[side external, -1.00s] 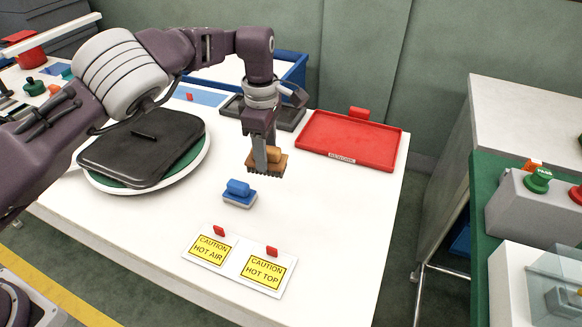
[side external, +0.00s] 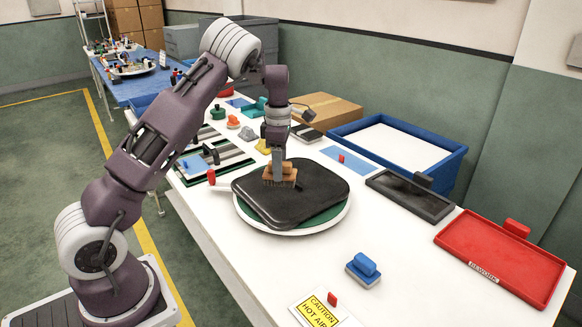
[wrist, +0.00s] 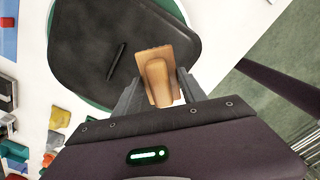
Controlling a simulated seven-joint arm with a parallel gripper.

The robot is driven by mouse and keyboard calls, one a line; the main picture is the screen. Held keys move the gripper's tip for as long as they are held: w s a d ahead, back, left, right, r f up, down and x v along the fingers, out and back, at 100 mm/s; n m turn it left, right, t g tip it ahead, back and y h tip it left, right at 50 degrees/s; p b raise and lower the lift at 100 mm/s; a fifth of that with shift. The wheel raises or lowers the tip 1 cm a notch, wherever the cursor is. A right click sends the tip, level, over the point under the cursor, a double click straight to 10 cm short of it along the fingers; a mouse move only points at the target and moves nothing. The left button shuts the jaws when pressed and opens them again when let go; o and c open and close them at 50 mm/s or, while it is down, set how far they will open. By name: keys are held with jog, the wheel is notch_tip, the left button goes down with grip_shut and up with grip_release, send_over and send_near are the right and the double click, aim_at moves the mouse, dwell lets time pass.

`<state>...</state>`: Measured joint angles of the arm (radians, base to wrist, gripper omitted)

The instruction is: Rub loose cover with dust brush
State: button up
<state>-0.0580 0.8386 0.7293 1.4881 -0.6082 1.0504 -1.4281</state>
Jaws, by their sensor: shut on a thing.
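The loose cover (side external: 315,190) is a black rounded slab with a thin black handle, lying on a round green-topped white turntable (side external: 318,226). In the wrist view the cover (wrist: 85,50) fills the upper left. My gripper (side external: 279,170) is shut on the dust brush (side external: 272,177), which has a tan wooden handle and dark bristles pointing down. The brush is over the left part of the cover in the side view. Its bristles look at or very near the cover's surface; I cannot tell if they touch. The wrist view shows the brush (wrist: 157,75) between my fingers (wrist: 188,85).
A blue block-handled tool (side external: 363,268) and a caution sign (side external: 318,308) lie in front. A black tray (side external: 408,196), a red tray (side external: 500,258) and a blue bin (side external: 400,145) stand to the right. Several small coloured items lie at the far left. The table between turntable and red tray is clear.

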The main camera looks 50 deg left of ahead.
jog(key=shift+f, duration=3.6)
jog(key=shift+a, duration=0.3)
jog(key=shift+c, duration=0.6)
jog(key=shift+a+f, duration=0.15)
jog(key=shift+a, duration=5.15)
jog(key=shift+d, duration=5.7)
jog(key=shift+a+r, duration=0.1)
jog(key=shift+r, duration=4)
